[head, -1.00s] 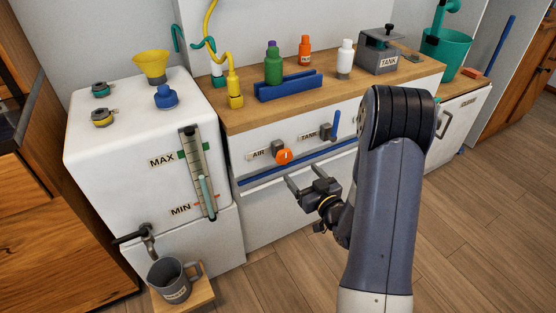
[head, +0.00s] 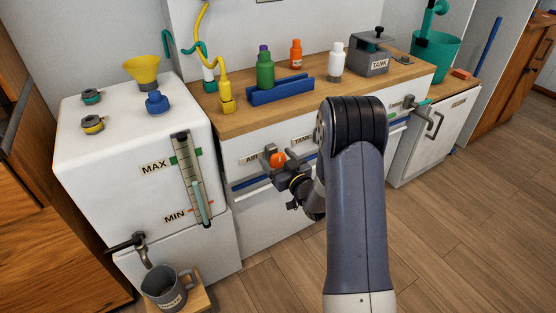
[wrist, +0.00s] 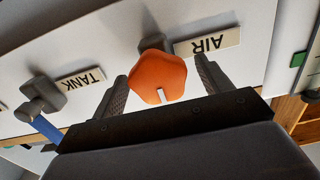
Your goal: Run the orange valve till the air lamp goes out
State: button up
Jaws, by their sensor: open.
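The orange valve knob (head: 278,159) sits on the counter front beside the AIR label (head: 251,161). In the wrist view the orange knob (wrist: 159,76) has a short white mark on its face and lies between my two fingers. My gripper (head: 273,163) is open around the knob, one finger on each side, with a visible gap at least on the right. Whether the left finger touches the knob I cannot tell. No air lamp can be made out in these views.
The blue-handled TANK valve (wrist: 44,112) is beside the knob; my arm hides most of it in the head view. A blue rail (head: 250,182) runs below the knob. The white tank with its level gauge (head: 190,180) stands to the left, with a mug (head: 168,287) under its tap.

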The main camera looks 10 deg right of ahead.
jog(key=c, duration=1)
jog(key=n+b, duration=0.1)
jog(key=b, duration=0.2)
jog(key=shift+f+n, duration=0.2)
jog(key=shift+n, duration=0.1)
jog(key=shift+r+n+b, duration=0.2)
jog(key=shift+n+b, duration=0.6)
jog(key=shift+b, duration=0.05)
jog(key=o, duration=1)
jog(key=shift+a, duration=0.1)
jog(key=shift+s, duration=0.15)
